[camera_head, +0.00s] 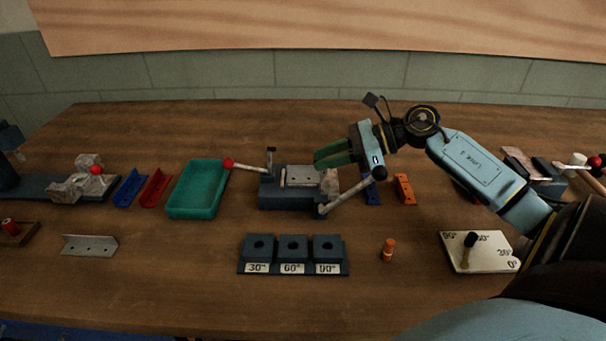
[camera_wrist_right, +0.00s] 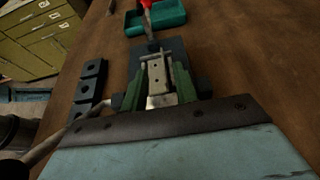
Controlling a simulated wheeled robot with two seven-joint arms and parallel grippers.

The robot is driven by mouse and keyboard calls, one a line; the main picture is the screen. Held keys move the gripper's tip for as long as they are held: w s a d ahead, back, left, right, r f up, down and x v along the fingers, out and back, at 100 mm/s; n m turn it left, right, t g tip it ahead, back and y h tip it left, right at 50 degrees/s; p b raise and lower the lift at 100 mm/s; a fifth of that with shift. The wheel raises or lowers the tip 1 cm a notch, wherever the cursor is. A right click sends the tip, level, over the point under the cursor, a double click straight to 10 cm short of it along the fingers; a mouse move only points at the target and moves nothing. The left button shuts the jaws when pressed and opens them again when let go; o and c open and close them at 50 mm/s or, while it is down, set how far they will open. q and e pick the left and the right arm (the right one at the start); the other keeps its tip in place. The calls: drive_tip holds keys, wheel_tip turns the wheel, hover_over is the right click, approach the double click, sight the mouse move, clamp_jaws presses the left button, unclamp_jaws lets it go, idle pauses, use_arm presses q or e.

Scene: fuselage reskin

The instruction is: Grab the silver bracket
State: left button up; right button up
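A silver bracket (camera_head: 90,244) with holes lies on the table at the front left. Another silver piece with holes (camera_head: 299,177) sits in the dark vise fixture (camera_head: 283,201) at the middle; it also shows in the right wrist view (camera_wrist_right: 157,76). My right gripper (camera_head: 318,160), with green fingers, is at the back right of the fixture, close to the piece in it. In the right wrist view its two fingers (camera_wrist_right: 157,90) stand apart, with that silver piece seen between them. Contact cannot be told. My left gripper is not in view.
A teal tray (camera_head: 197,214), a red bracket (camera_head: 154,188) and a blue bracket (camera_head: 130,187) are left of the fixture. A block marked with angles (camera_head: 292,256) stands in front. An orange bottle (camera_head: 388,250) and an angle plate (camera_head: 476,263) are right. The front left table is mostly clear.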

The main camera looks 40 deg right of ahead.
sight(303, 174)
drive_tip(key=x, duration=0.5)
drive_tip(key=shift+w, duration=0.25)
clamp_jaws()
